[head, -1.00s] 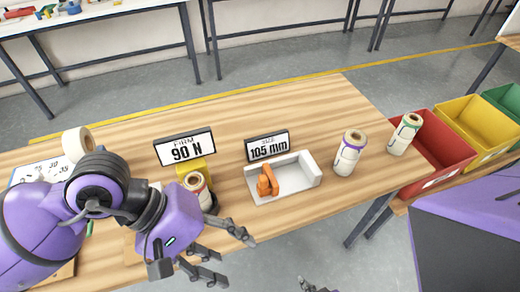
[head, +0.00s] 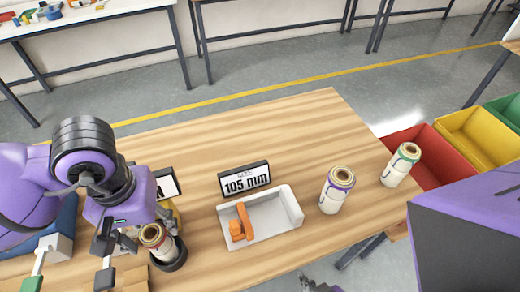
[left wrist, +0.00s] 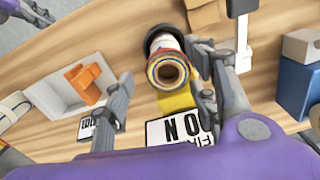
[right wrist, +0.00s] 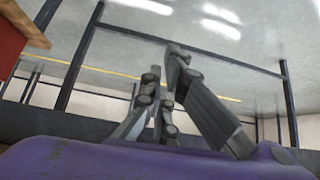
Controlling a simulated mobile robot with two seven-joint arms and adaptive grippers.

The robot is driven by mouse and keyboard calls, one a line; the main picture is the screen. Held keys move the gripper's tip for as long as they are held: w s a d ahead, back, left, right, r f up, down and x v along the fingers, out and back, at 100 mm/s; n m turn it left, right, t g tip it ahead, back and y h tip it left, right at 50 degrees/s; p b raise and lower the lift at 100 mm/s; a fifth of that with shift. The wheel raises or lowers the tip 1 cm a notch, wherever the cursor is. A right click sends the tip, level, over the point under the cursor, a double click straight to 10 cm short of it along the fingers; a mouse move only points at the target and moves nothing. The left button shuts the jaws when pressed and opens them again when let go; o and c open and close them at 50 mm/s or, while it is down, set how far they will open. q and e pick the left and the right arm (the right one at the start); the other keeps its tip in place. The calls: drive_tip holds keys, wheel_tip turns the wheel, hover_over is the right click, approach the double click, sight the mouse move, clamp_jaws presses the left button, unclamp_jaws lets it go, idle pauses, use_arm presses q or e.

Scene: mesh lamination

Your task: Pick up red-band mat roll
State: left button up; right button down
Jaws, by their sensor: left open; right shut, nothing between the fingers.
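The red-band mat roll (head: 152,237) stands upright in a dark round base on the wooden table, in front of a yellow stand. In the left wrist view the roll (left wrist: 167,72) is seen nearly end-on, between my left fingers and closer to the right-hand one. My left gripper (left wrist: 160,85) is open; whether a finger touches the roll I cannot tell. My right gripper (right wrist: 172,85) is shut and empty, away from the table items; only a bit shows at the head view's bottom edge.
Rolls with a purple band (head: 336,190) and a green band (head: 401,165) stand farther right. The 90 N sign (left wrist: 180,130) is close to my left gripper.

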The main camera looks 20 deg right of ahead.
sight(162, 246)
use_arm(q)
drive_tip(key=shift+w+a+f+p, duration=0.1)
drive_tip(key=shift+f+p, duration=0.15)
drive_tip(key=shift+f, duration=1.7)
drive_tip(key=shift+w+a+f+p, duration=0.1)
drive_tip(key=shift+f+p, duration=0.15)
drive_tip(key=shift+f, duration=1.7)
clamp_jaws()
drive_tip(key=shift+r, duration=0.1)
